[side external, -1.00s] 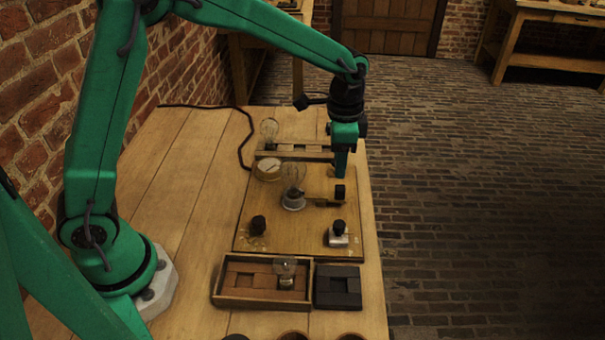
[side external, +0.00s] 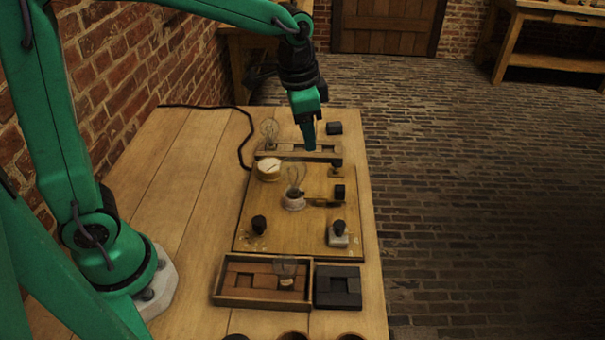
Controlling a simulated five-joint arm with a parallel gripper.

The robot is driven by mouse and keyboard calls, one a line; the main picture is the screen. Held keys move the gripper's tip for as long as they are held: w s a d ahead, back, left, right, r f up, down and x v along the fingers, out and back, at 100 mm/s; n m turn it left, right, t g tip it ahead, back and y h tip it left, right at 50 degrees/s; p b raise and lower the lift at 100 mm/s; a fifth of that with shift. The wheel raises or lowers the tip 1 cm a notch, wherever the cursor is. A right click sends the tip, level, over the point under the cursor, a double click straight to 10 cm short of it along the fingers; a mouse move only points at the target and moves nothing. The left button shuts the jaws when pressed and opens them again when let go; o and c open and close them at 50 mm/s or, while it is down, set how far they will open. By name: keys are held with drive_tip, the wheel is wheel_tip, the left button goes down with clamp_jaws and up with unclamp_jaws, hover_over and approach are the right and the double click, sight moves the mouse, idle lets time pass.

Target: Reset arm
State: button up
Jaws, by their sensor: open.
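My gripper (side external: 310,140) hangs over the far part of the wooden board (side external: 275,235), its fingers pointing down. It is open, and nothing shows between its fingers. It looks to be above the slotted wooden rack (side external: 292,150), apart from it as far as this view tells. My arm reaches in from the upper left.
On the board are a glass bulb (side external: 295,180), a round dial (side external: 269,168), a black knob (side external: 259,225) and a metal-based switch (side external: 338,235). A wooden tray (side external: 217,290) and a black box (side external: 338,300) lie in front.

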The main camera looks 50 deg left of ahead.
drive_tip(key=s+a+r+n+t, duration=0.2)
drive_tip(key=s+a+n, duration=0.1)
drive_tip(key=s, duration=0.5)
drive_tip(key=s+a+r+n+t, duration=0.2)
drive_tip(key=s+a+n, duration=0.1)
drive_tip(key=s, duration=0.6)
drive_tip(key=shift+a+r, duration=0.25)
drive_tip(key=shift+a, duration=0.15)
drive_tip(key=shift+o, duration=0.6)
idle(0.4)
